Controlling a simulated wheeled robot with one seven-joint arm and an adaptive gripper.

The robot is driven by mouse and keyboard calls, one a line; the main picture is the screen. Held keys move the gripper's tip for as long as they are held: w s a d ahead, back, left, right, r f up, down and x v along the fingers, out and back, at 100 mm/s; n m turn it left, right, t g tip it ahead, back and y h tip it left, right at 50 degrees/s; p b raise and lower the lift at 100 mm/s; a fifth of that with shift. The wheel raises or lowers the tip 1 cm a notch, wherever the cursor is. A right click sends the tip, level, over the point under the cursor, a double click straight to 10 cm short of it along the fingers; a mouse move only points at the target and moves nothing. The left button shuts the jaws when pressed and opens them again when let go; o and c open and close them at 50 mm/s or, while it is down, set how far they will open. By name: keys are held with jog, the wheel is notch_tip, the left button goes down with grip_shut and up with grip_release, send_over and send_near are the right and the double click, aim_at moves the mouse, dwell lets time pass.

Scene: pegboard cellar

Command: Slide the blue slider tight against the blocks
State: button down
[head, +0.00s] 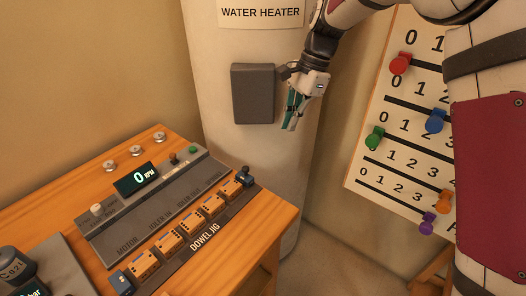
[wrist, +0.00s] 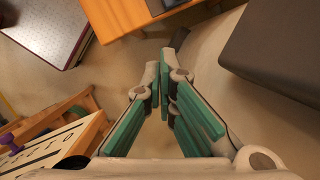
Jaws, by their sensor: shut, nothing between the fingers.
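The dowel jig (head: 190,250) is a dark rail on the wooden bench with several orange blocks (head: 190,222) in a row. A dark blue piece (head: 121,283) sits at the near left end of the row, and another (head: 245,177) sits at the far right end. I cannot tell which of them slides. Small gaps show between the blocks. My gripper (head: 290,115) is in the air right of the bench, in front of the water heater, apart from the jig. Its green-padded fingers are shut and empty in the wrist view (wrist: 163,65).
A dark grey box (head: 254,93) juts from the water heater (head: 230,40) beside my gripper. A number board (head: 378,150) with coloured sliders, one of them blue (head: 435,121), stands at right. A motor panel (head: 115,223) with a display lies behind the jig.

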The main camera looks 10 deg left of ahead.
notch_tip(320, 180, down, 2)
jog(key=w+a, duration=0.2)
jog(key=p, duration=0.1)
send_near(245, 175)
notch_tip(245, 175, down, 5)
jog(key=w+d, duration=0.2)
jog(key=d, duration=0.1)
jog(key=shift+s+a+f+m, duration=0.15)
jog(key=shift+s+a+m, duration=0.15)
jog(key=shift+s+a, duration=0.3)
jog(key=shift+a, duration=0.1)
